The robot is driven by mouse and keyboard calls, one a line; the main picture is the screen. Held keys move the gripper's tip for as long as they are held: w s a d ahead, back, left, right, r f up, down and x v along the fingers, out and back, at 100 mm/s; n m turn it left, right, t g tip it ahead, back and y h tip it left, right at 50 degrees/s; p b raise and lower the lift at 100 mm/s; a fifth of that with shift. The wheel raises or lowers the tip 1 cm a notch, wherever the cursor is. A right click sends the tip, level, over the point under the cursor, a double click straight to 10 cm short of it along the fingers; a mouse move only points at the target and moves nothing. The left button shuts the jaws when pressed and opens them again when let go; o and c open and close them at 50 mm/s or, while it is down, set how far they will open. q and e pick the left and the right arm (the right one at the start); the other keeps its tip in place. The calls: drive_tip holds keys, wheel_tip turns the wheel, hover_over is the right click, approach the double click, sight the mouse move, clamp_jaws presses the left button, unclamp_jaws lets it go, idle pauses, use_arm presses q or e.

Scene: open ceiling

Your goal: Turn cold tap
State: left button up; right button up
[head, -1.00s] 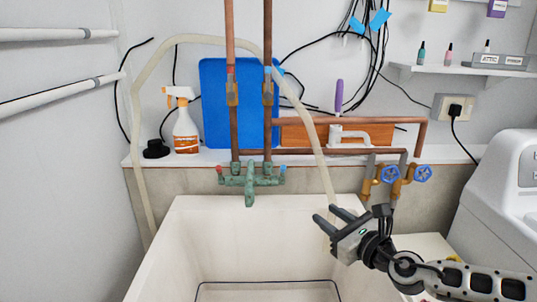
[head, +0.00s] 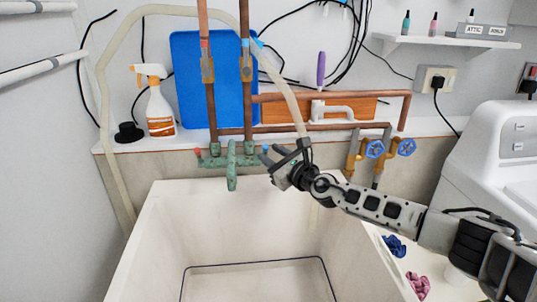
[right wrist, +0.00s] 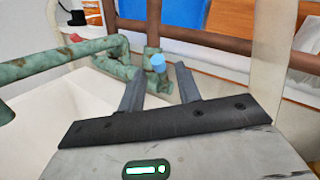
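A green, weathered tap fixture (head: 232,160) sits on the back wall above the sink, with a red knob on its left end and a small blue knob (head: 265,148) on its right end. My right gripper (head: 269,152) is open and empty, its fingertips close to the blue knob. In the right wrist view, the blue knob (right wrist: 158,63) shows between the two spread fingertips (right wrist: 159,70), in line with the gap. I cannot tell whether a finger touches it. My left gripper is out of view.
The white sink (head: 170,225) lies below. Copper pipes (head: 247,90) and a pale hose (head: 283,80) run close to the fixture. A spray bottle (head: 158,105) stands left on the ledge; blue valve wheels (head: 375,149) are to the right.

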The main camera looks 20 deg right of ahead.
drive_tip(key=shift+w+a+f, duration=0.1)
drive_tip(key=shift+w+a, duration=0.05)
drive_tip(key=shift+w, duration=0.45)
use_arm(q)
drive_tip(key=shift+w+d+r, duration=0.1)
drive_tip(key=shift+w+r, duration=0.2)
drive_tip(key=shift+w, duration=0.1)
use_arm(e)
drive_tip(key=shift+w, duration=0.4)
